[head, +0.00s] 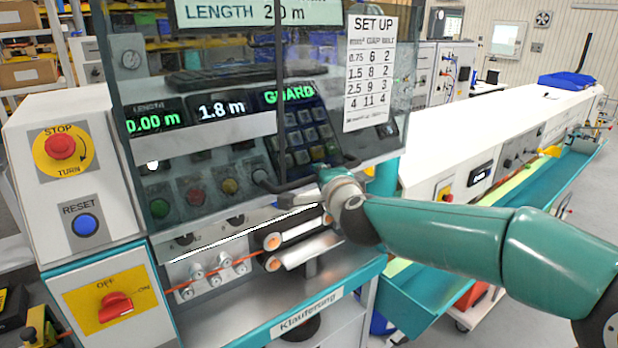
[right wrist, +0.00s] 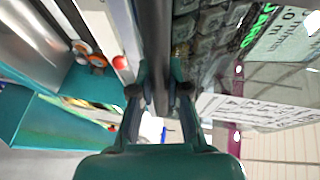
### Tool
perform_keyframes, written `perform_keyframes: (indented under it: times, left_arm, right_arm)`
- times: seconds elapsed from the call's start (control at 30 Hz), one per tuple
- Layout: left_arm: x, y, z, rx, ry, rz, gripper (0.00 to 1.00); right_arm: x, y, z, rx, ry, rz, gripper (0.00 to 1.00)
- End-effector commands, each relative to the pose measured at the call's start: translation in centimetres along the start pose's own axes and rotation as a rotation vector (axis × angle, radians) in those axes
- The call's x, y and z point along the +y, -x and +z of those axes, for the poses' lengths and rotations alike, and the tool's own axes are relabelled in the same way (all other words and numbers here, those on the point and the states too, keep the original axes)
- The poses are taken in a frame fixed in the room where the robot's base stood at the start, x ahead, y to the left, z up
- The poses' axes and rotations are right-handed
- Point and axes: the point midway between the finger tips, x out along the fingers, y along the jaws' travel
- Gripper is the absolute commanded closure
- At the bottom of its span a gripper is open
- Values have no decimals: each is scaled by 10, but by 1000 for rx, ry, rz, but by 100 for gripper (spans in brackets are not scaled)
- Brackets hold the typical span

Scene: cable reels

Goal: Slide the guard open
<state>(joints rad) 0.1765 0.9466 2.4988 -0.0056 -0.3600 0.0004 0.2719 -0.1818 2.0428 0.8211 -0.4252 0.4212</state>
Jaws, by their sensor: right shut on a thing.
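The guard (head: 145,60) is a clear pane in front of the machine's control panel. It hangs over the displays, the keypad and the coloured buttons, and its lower edge sits above the rollers. My right gripper (head: 300,190) is at the lower right part of the guard. In the right wrist view my right gripper (right wrist: 160,92) is shut on a dark bar, the guard's handle (right wrist: 160,40), which runs between its two fingers. The fingertips are partly hidden by my wrist in the head view. My left gripper is not in view.
Left of the guard stands a grey box with a red stop button (head: 60,146) and a blue reset button (head: 85,224). Below are rollers (head: 272,241) with an orange cable. A set-up card (head: 370,75) shows at the guard's right. A long white machine (head: 480,140) runs back right.

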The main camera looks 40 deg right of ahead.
Motion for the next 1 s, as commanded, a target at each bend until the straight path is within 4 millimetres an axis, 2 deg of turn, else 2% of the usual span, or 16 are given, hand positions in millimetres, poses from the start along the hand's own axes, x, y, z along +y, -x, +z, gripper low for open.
perform_keyframes:
  times: [0.37, 0.4, 0.53, 0.87, 1.0]
  left_arm:
    - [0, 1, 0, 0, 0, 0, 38]
    - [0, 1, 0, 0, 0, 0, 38]
    - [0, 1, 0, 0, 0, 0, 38]
    - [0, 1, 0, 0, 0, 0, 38]
    - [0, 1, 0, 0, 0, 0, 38]
  right_arm:
    - [-1, 2, -3, 8, -2, -1, 100]
    - [-1, 2, -3, 8, -2, 0, 80]
    - [-1, 2, -4, 8, -2, 0, 59]
    - [-1, 3, -4, 7, -2, 1, 59]
    - [-1, 13, -3, 6, -1, -1, 59]
